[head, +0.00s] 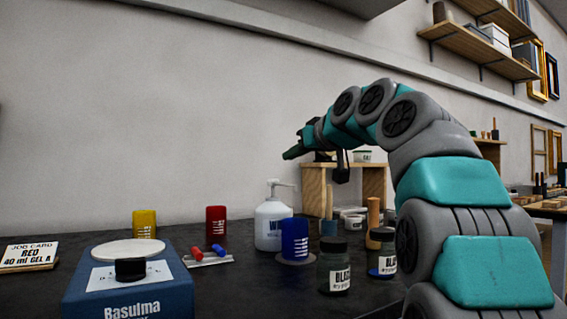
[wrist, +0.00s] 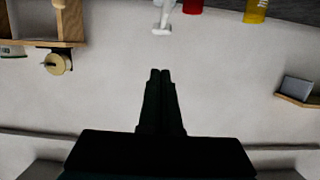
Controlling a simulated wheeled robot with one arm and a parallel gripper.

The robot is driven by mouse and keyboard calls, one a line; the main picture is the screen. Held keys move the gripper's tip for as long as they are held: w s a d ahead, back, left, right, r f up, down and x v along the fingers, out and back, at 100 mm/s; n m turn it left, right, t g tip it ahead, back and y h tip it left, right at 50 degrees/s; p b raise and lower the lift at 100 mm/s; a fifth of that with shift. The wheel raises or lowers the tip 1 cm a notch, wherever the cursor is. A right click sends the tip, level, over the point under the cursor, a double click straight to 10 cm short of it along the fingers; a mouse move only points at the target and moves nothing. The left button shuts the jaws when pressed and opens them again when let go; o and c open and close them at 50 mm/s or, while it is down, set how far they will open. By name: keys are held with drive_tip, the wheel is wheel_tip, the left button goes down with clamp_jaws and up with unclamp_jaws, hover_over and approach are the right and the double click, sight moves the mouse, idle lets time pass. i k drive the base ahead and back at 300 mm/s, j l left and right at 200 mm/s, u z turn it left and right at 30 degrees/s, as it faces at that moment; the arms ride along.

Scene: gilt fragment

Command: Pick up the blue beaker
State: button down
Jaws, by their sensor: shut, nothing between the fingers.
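The blue beaker (head: 295,240) stands upright on a small round pad (head: 296,261) on the dark table, in the middle of the head view. It is right of the white pump bottle and behind the black-lidded jar. My gripper (head: 288,154) is raised well above the table, higher than the beaker and apart from it, pointing left. In the wrist view my gripper (wrist: 160,74) has its dark fingers together with nothing between them. I cannot make out the blue beaker in the wrist view.
A white pump bottle (head: 270,226), a red beaker (head: 216,228) and a yellow beaker (head: 144,225) stand nearby. Black-lidded jars (head: 334,272) crowd the right front. A wooden shelf unit (head: 314,185) stands behind. A blue device (head: 128,285) fills the left front.

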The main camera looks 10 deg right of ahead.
sight(294, 232)
drive_tip(key=k+l, duration=0.25)
drive_tip(key=k, duration=0.25)
drive_tip(key=k+l, duration=0.2)
drive_tip(key=k, duration=0.25)
